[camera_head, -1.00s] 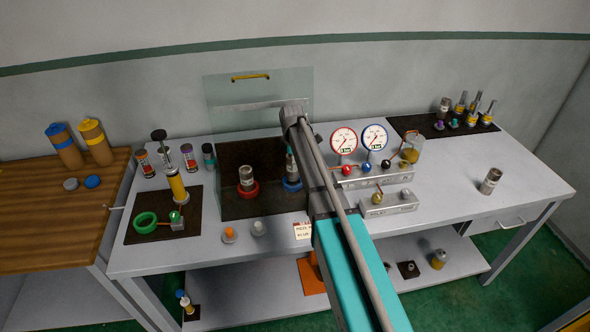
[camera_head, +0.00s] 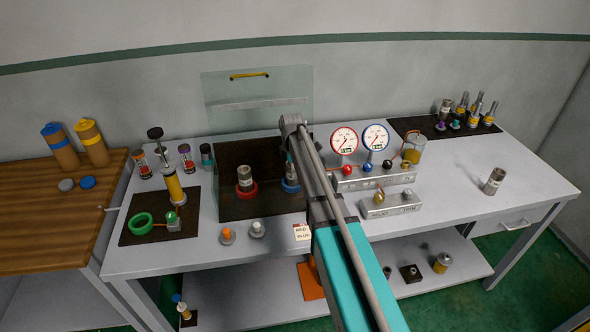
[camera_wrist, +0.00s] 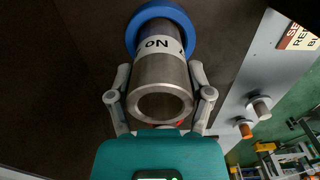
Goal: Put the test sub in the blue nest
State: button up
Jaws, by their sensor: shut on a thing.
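The test sub, a metal cylinder with a white lettered band (camera_wrist: 160,75), stands end-on to my wrist camera. Its far end meets the blue nest (camera_wrist: 139,27), a blue ring that surrounds it; whether it is fully seated cannot be told. My gripper (camera_wrist: 160,82) is shut on the sub, one finger on each side. In the head view the blue nest (camera_head: 289,187) lies on the dark mat, and my arm hides most of the sub and the gripper.
A similar metal sub (camera_head: 245,176) stands in the red nest (camera_head: 246,194) just left. A clear raised shield (camera_head: 256,95) is behind. Gauges (camera_head: 344,140) and valve blocks (camera_head: 372,178) are right of my arm.

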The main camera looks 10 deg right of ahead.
jog(key=shift+f, duration=0.15)
jog(key=o, duration=1.3)
jog(key=shift+r, duration=0.25)
notch_tip(320, 180, up, 12)
jog(key=p, duration=1.2)
